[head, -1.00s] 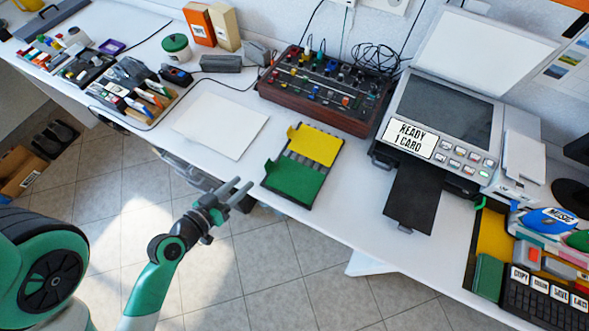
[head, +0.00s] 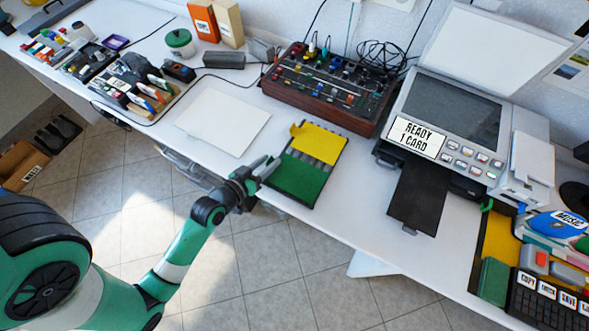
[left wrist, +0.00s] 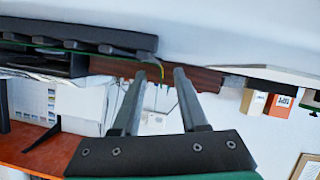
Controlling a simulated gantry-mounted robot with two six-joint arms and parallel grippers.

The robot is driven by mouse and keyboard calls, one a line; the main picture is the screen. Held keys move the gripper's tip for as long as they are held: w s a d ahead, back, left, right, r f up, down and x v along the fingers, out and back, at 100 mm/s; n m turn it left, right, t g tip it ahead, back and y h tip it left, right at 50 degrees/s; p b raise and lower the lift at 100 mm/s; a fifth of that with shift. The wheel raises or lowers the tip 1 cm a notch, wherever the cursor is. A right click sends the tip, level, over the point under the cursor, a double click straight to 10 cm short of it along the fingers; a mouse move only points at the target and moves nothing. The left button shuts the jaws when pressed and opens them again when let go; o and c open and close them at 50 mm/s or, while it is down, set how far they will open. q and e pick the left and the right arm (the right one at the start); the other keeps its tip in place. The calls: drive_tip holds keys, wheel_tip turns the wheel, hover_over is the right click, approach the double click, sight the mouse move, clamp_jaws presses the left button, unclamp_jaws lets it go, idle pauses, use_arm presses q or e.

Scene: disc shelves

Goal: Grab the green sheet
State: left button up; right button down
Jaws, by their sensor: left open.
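The green sheet (head: 301,182) lies in the front part of a dark slotted tray (head: 312,207) at the table's front edge. A yellow sheet (head: 319,143) lies in the tray's back part. My left gripper (head: 270,166) is open at the tray's left side, by the green sheet's left edge, and partly covers it. In the left wrist view the two fingers (left wrist: 160,72) are apart, with the tray's edge (left wrist: 75,40) and a thin green line close to one fingertip. I cannot tell whether the sheet is between the fingers. My right gripper is not in view.
A blank white sheet (head: 222,122) lies left of the tray. A control box with knobs (head: 325,90) stands behind it. A printer (head: 450,115) with a black output tray (head: 419,195) stands to the right. The white table (head: 350,225) is clear between tray and printer.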

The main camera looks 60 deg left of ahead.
use_arm(q)
clamp_jaws()
idle(0.4)
drive_tip(key=shift+r, duration=0.1)
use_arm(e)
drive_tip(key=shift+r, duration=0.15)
